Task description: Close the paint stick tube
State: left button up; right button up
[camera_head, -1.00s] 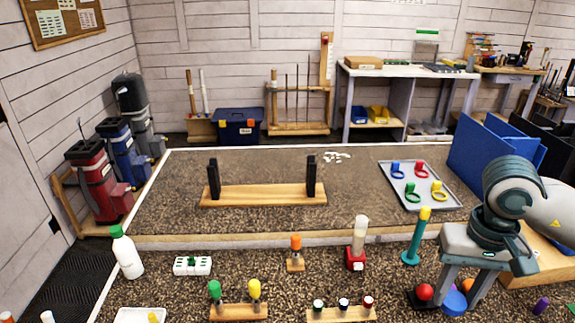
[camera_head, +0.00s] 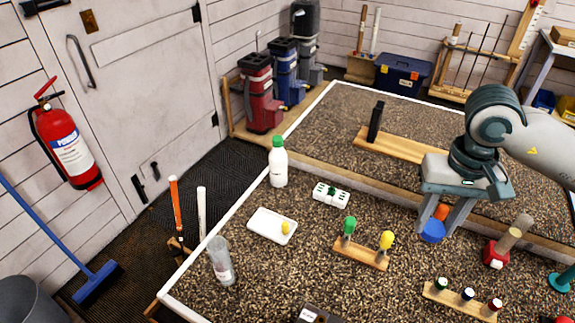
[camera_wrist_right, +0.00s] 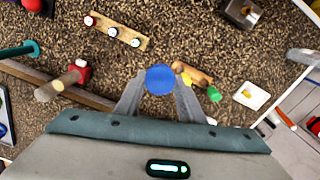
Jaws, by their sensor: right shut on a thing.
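My right gripper (camera_head: 440,222) is shut on a round blue cap (camera_head: 432,232). It holds the cap above the speckled bench, and the cap also shows between the fingertips in the right wrist view (camera_wrist_right: 160,79). A clear tube with a pale label (camera_head: 221,262) stands upright near the bench's left edge in the head view. No lid shows on its top. It is well to the left of the gripper and nearer to me. I take it for the paint stick tube, though its label is too small to read. My left gripper is not in view.
A wooden block with green and yellow knobs (camera_head: 361,254), a white tray (camera_head: 268,229) and a white bottle (camera_head: 278,165) stand between gripper and left edge. A three-capped rack (camera_head: 463,302) and a red-based tube (camera_head: 497,254) are at right. Orange and white shafts (camera_head: 201,214) rise beyond the edge.

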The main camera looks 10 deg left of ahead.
aim_at(217, 247)
jog(key=u, duration=1.15)
jog(key=k+l, duration=0.2)
jog(key=k, duration=0.15)
jog(key=k+l, duration=0.2)
jog(key=k, duration=0.15)
jog(key=u, duration=0.05)
